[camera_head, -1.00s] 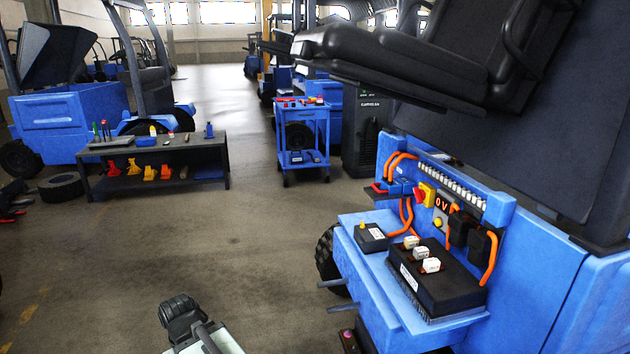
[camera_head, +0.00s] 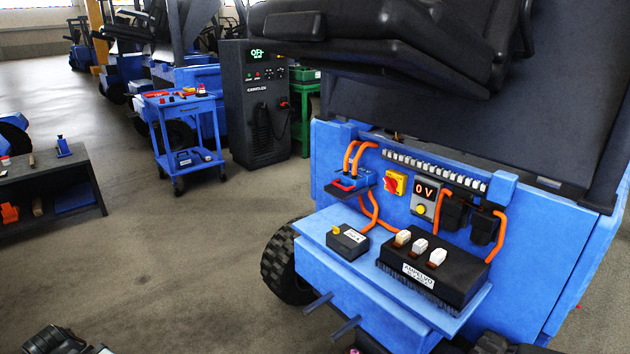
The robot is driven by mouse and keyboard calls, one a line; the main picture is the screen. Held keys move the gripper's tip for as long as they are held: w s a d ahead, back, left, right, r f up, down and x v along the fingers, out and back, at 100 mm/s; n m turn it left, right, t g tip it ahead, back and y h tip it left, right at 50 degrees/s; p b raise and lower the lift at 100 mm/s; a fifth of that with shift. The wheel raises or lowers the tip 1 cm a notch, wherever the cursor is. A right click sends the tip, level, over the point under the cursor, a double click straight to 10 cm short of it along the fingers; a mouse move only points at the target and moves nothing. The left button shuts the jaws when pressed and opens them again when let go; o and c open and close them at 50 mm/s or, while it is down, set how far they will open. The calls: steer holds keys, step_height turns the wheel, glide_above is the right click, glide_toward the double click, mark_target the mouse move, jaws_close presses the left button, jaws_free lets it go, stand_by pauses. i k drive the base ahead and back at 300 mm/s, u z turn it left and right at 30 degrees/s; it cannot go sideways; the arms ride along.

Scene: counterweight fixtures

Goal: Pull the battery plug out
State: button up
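A black and pale part of my arm (camera_head: 62,342) shows at the bottom left edge, far from the plug. No gripper fingers can be made out.
A black controller box (camera_head: 432,270) and small box (camera_head: 347,241) sit on the shelf below. A seat (camera_head: 400,40) overhangs.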

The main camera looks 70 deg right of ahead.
mark_target(348, 182)
steer(key=z, duration=0.05)
steer(key=i, duration=0.6)
steer(key=z, duration=0.7)
steer(key=k, duration=0.8)
steer(key=z, duration=0.15)
steer(key=i, duration=0.8)
steer(key=u, duration=0.05)
